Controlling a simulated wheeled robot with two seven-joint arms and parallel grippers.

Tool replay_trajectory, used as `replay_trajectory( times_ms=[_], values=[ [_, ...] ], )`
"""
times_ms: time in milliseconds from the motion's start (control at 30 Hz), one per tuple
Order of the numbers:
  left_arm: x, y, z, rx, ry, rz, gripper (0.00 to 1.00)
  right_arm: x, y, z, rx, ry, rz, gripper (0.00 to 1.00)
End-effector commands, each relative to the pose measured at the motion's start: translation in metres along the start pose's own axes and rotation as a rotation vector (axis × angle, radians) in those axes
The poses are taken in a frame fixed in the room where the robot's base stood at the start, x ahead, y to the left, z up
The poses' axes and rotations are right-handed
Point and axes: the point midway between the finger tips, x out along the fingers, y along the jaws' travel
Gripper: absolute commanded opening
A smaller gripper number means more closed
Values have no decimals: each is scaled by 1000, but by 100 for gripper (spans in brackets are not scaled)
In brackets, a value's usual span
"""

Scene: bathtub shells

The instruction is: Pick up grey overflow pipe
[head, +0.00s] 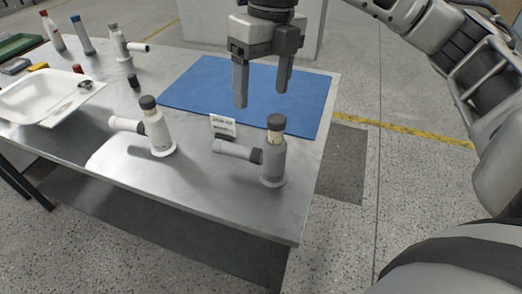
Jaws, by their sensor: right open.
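The grey overflow pipe (273,158) stands upright on the metal table near its right front corner. It has a dark cap, a round foot and a side branch pointing left. My right gripper (262,90) is open and empty, fingers pointing down. In the picture it is over the blue mat, above and behind the grey pipe, and apart from it. My left gripper is not in view.
A white pipe (158,132) stands left of the grey one, with a small label card (223,125) between them. A blue mat (190,88) covers the back right of the table (215,195). A white tub shell (30,112), another pipe (119,42) and bottles (82,35) are at left.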

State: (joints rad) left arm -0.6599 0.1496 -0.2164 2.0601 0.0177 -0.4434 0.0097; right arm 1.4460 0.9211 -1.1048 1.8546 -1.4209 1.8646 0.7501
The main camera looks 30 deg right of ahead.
Motion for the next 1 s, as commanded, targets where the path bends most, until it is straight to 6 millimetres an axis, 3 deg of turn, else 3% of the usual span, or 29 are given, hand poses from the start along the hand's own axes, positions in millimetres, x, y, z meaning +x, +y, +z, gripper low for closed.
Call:
replay_trajectory(
  times_ms=[67,167,600,1000],
  values=[
    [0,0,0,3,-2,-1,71,-18,-20,-2,53,-18,-87,72],
    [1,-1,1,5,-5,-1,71,-21,-32,-3,84,-22,-134,72],
    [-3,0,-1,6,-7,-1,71,62,-44,-2,85,-18,-139,72],
    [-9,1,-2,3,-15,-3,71,98,-51,2,84,-18,-137,72]
  ],
)
